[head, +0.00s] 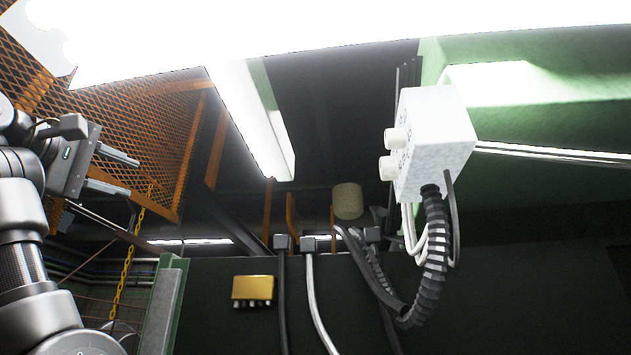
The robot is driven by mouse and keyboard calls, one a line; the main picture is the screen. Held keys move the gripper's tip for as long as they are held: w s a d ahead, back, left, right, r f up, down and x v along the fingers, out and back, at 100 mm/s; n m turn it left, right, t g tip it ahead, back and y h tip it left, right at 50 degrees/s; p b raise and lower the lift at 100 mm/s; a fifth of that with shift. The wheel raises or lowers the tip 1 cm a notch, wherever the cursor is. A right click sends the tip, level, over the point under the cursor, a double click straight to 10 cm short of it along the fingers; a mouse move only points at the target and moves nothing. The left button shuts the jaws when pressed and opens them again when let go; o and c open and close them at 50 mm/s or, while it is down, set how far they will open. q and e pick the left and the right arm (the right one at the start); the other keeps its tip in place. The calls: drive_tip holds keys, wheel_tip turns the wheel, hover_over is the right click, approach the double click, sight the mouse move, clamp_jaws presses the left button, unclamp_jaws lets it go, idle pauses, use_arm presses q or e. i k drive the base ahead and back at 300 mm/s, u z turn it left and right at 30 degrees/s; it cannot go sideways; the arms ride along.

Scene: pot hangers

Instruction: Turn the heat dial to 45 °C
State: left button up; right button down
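A white control box (437,135) is at the upper right of the head view, seen from below and the side. Two pale round dials stick out from its left face, an upper dial (396,139) and a lower dial (388,168). Small dark markings sit beside them, too small to read, so I cannot tell which is the heat dial or its setting. My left gripper (126,172) is at the left, its two fingers apart and nothing between them. It is well left of the dials and touches nothing I can see. My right gripper is not in view.
A black corrugated hose (435,250) and pale cables hang under the box. An orange mesh frame (120,115) and a yellow chain (128,255) are behind my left arm. A yellow box (253,288) is on the dark wall. Open space lies between my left gripper and the dials.

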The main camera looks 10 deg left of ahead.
sight(394, 138)
drive_tip(key=u, duration=0.65)
drive_tip(key=k, duration=0.75)
drive_tip(key=z, duration=1.7)
